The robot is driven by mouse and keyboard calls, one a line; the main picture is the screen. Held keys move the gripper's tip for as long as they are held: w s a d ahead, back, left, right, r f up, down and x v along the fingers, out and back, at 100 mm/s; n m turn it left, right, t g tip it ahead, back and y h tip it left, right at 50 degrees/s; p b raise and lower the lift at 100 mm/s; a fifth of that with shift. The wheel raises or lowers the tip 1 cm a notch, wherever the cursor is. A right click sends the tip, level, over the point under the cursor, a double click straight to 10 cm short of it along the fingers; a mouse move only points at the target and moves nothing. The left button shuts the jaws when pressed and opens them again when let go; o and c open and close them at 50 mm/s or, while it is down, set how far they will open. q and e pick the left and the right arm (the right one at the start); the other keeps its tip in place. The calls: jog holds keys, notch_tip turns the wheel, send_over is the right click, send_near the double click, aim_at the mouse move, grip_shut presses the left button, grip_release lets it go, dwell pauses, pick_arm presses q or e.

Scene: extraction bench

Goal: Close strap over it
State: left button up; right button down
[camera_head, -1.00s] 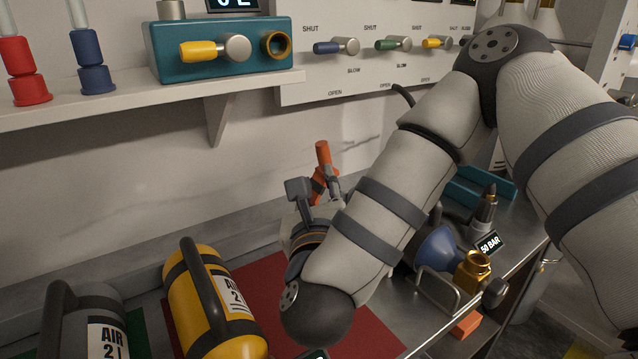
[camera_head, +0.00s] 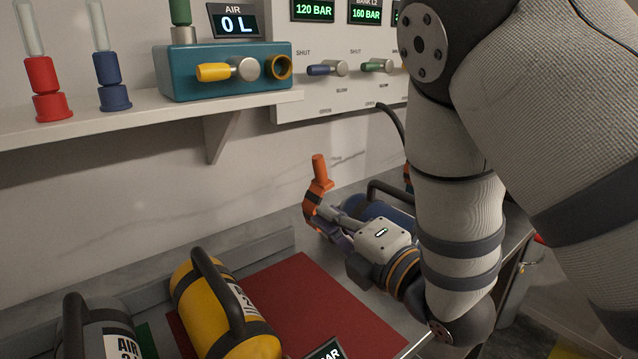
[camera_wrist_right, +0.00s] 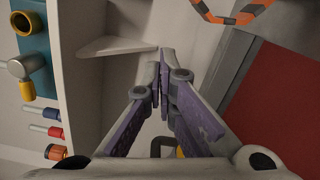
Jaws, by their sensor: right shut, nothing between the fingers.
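An orange strap (camera_head: 317,187) with a dark-marked band and a rounded upright end stands raised at the back of the bench. It also shows as a curved orange and black band at the top of the right wrist view (camera_wrist_right: 236,12). A blue cylinder (camera_head: 384,213) with a dark handle lies beside it, partly hidden by my right arm. My right gripper (camera_head: 322,222) is shut and empty, its fingers pointing left close to the strap's lower part; contact cannot be told. In the right wrist view the fingertips (camera_wrist_right: 164,82) meet, apart from the strap. My left gripper is out of view.
A yellow cylinder (camera_head: 188,285) and a grey air cylinder (camera_head: 93,318) lie at front left. A red mat (camera_head: 305,300) is bare in the middle. A shelf (camera_head: 140,117) with a teal valve box (camera_head: 190,75) overhangs the left. A valve panel (camera_head: 340,100) is on the wall.

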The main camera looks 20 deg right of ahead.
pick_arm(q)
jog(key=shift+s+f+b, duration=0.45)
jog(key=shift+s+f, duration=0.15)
pick_arm(e)
jog(key=w+r, duration=0.1)
jog(key=w, duration=1)
jog(key=shift+w+d, duration=0.2)
jog(key=shift+d, duration=0.05)
